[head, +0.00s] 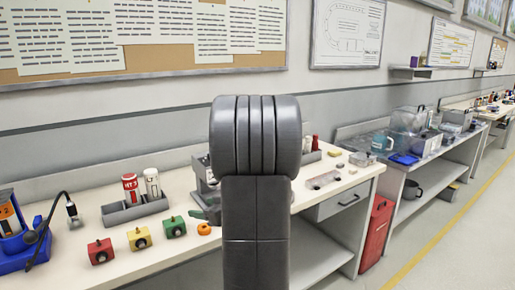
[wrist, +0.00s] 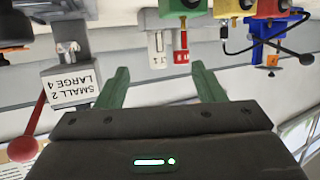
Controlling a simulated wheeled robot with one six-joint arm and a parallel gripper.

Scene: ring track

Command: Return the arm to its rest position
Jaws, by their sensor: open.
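My arm (head: 256,180) stands upright in the middle of the head view and hides part of the workbench behind it. My gripper (wrist: 161,80) shows in the wrist view, with its two green fingers spread apart and nothing between them. The wrist picture is upside down. Beyond the fingers are a white and a red canister, apart from them. In the head view my gripper cannot be made out clearly behind the arm.
The workbench (head: 165,249) holds red (head: 101,251), yellow (head: 139,238) and green (head: 174,227) blocks, a canister tray (head: 135,209) and a blue device (head: 20,240). A sign (wrist: 72,88) and red-knobbed lever (wrist: 22,148) are left in the wrist view. Floor is clear at right.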

